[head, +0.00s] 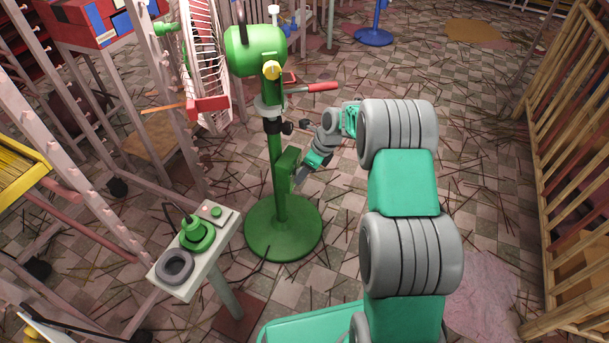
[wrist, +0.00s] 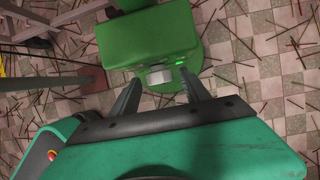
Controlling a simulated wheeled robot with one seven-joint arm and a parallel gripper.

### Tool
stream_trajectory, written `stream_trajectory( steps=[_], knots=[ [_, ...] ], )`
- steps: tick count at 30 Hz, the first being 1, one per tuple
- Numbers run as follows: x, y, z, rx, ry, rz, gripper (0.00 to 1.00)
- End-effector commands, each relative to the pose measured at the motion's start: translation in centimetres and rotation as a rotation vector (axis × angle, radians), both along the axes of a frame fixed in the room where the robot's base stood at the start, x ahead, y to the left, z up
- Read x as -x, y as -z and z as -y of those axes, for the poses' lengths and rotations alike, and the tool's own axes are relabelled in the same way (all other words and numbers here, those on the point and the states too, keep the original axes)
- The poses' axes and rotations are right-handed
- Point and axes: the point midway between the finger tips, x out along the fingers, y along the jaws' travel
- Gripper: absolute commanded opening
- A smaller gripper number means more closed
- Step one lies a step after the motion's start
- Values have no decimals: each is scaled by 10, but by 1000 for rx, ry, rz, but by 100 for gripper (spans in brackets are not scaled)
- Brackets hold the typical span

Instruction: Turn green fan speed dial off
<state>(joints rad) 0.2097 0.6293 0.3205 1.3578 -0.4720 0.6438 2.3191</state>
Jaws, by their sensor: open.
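The green fan (head: 255,50) stands upright on a green pole with a round green base (head: 262,240). A green control box (head: 287,165) is on the lower pole, and it also shows in the wrist view (wrist: 150,38). A small grey dial (wrist: 158,76) sits on the box face, with a lit green light (wrist: 181,63) to its right. My gripper (head: 298,177) is close to the box. In the wrist view my gripper (wrist: 160,82) is open, with one finger on each side of the dial. I cannot tell whether the fingers touch it. The dial's setting is too small to read.
A small stand (head: 190,282) with a green item and a dark ring is left of the fan base. Wooden racks (head: 85,165) line the left and a slatted frame (head: 560,170) the right. The floor right of my arm is mostly open, strewn with thin sticks.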

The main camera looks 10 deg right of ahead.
Motion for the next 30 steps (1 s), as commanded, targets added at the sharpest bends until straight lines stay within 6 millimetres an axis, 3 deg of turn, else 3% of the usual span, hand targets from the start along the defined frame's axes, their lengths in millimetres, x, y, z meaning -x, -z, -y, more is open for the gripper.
stream_trajectory(
  steps=[7,27,30],
  knots=[
    [-1,1,0,1,0,1,54],
    [0,1,0,1,-1,1,0],
    [0,1,0,0,-1,0,0]
  ],
)
